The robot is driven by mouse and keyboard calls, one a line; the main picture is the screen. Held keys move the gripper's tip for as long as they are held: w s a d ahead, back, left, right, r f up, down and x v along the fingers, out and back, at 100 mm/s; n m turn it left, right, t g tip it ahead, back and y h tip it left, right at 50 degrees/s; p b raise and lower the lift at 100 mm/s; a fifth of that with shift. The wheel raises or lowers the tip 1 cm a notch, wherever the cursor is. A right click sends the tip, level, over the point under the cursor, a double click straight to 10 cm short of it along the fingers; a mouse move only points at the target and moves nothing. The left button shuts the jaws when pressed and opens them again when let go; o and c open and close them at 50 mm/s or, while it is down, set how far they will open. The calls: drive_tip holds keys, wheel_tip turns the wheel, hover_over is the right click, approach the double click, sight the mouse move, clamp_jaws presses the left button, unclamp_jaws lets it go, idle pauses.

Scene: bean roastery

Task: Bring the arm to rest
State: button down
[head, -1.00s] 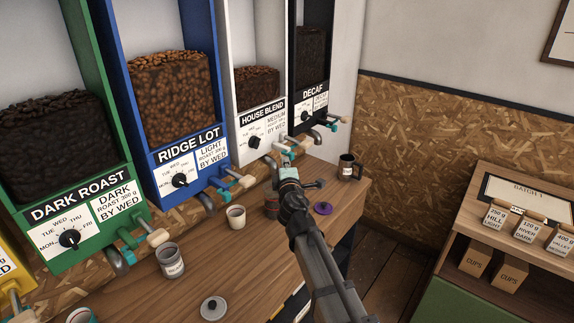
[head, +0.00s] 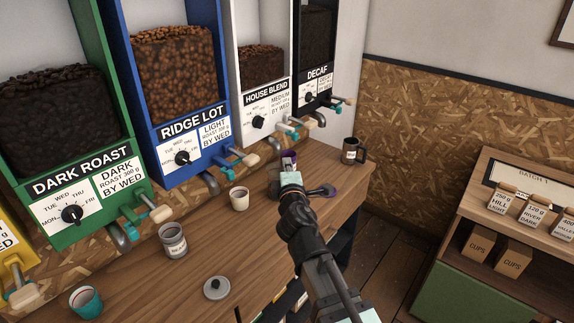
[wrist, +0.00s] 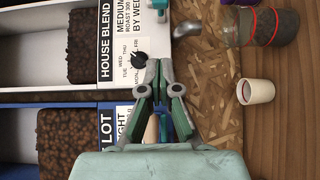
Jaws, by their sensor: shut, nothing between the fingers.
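My gripper (head: 289,158) is at the upper end of my arm, over the back of the wooden counter below the house blend hopper (head: 261,85). In the wrist view my gripper (wrist: 158,66) shows its two green and grey fingers drawn together, with nothing between them. In that view the fingers overlap the house blend hopper's dial panel (wrist: 126,55). I cannot tell the gap between them. In the head view my arm hides part of the counter and part of a jar with red bands, which shows better in the wrist view (wrist: 252,27).
On the counter (head: 175,285) stand a white cup (head: 239,199), a labelled jar (head: 173,241), a grey lid (head: 216,288), a teal cup (head: 87,302) and a dark mug (head: 353,150). A shelf (head: 470,260) stands at right.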

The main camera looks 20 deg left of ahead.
drive_tip(key=s+d+f+m+g+h, duration=0.25)
drive_tip(key=d+f+m, duration=0.4)
drive_tip(key=f, duration=0.65)
drive_tip(key=s+d+f+m+g+h, duration=0.2)
drive_tip(key=d+f+m+g+h, duration=0.15)
drive_tip(key=d+f, duration=0.7)
drive_tip(key=s+d+f+m+g+h, duration=0.2)
drive_tip(key=d+f+m+g+h, duration=0.3)
drive_tip(key=f, duration=1)
drive_tip(key=s+d+f+m+g, duration=0.3)
drive_tip(key=s+d+f+g, duration=0.2)
drive_tip(key=s+d+f, duration=0.65)
drive_tip(key=s+d+f+m+g+y, duration=0.1)
drive_tip(key=s+d+f+m+g, duration=0.1)
drive_tip(key=s+d+f, duration=0.4)
drive_tip(key=s+d+f+m+g+y, duration=0.1)
drive_tip(key=s+d+f+m+g, duration=0.2)
drive_tip(key=s, duration=1.4)
wheel_tip(320, 180, down, 3)
drive_tip(key=d+g, duration=0.1)
drive_tip(key=d, duration=0.1)
drive_tip(key=shift+s+d+m+g+y, duration=0.2)
drive_tip(key=shift+d+m+g+y, duration=0.1)
drive_tip(key=shift+d, duration=0.05)
